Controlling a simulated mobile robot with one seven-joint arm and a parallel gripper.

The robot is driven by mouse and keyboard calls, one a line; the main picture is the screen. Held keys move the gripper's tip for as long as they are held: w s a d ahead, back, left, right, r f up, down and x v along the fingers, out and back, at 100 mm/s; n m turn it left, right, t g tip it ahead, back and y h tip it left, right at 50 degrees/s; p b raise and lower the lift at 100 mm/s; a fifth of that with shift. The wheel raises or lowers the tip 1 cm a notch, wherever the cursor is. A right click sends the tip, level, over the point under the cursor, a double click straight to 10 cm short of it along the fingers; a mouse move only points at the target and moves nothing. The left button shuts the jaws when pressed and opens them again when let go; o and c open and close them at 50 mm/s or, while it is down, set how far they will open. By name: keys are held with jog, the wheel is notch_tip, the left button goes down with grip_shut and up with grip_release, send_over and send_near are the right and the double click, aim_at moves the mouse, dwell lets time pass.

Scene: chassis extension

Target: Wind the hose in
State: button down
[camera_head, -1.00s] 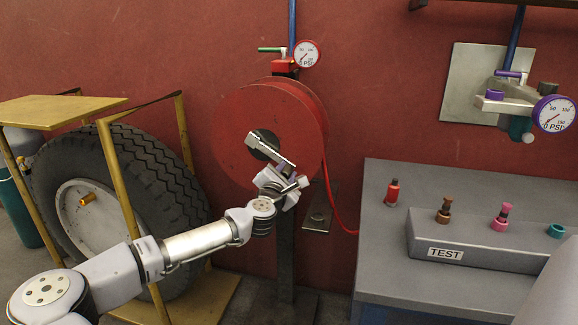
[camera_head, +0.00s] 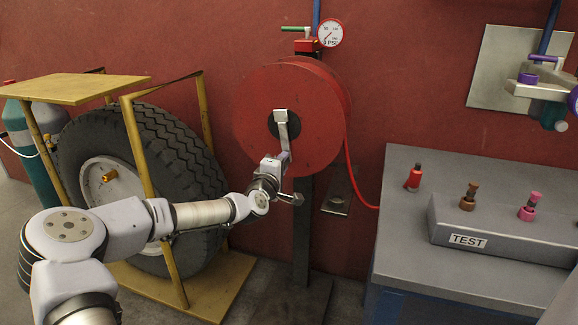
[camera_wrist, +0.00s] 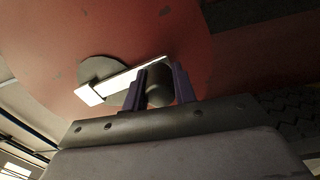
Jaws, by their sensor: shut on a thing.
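The red hose reel (camera_head: 320,140) stands on a dark post against the wall. A pale metal crank arm (camera_head: 281,122) is fixed at its dark hub and points nearly straight down. My gripper (camera_head: 286,158) is at the crank's lower end. In the wrist view the two purple fingers (camera_wrist: 161,86) are shut on the dark, rounded crank handle (camera_wrist: 160,88), with the pale crank arm (camera_wrist: 108,87) running to the hub. The red hose (camera_head: 355,180) hangs from the reel's right side and curves toward the grey bench; its far end is hidden.
A tyre (camera_head: 150,160) in a yellow frame (camera_head: 140,170) stands left, close behind my arm. A grey bench (camera_head: 420,240) with a TEST block (camera_head: 470,238) and several coloured fittings is at right. A gauge (camera_head: 330,33) and green-handled valve sit above the reel.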

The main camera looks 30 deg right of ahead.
jog(key=shift+w+a+m, duration=0.35)
jog(key=shift+w+m, duration=0.15)
jog(key=shift+m, duration=0.3)
jog(key=c, duration=1.1)
grip_release()
jog(key=shift+a, duration=0.1)
jog(key=b+v, duration=0.2)
jog(key=v, duration=1.1)
jog(key=shift+s+a, duration=0.2)
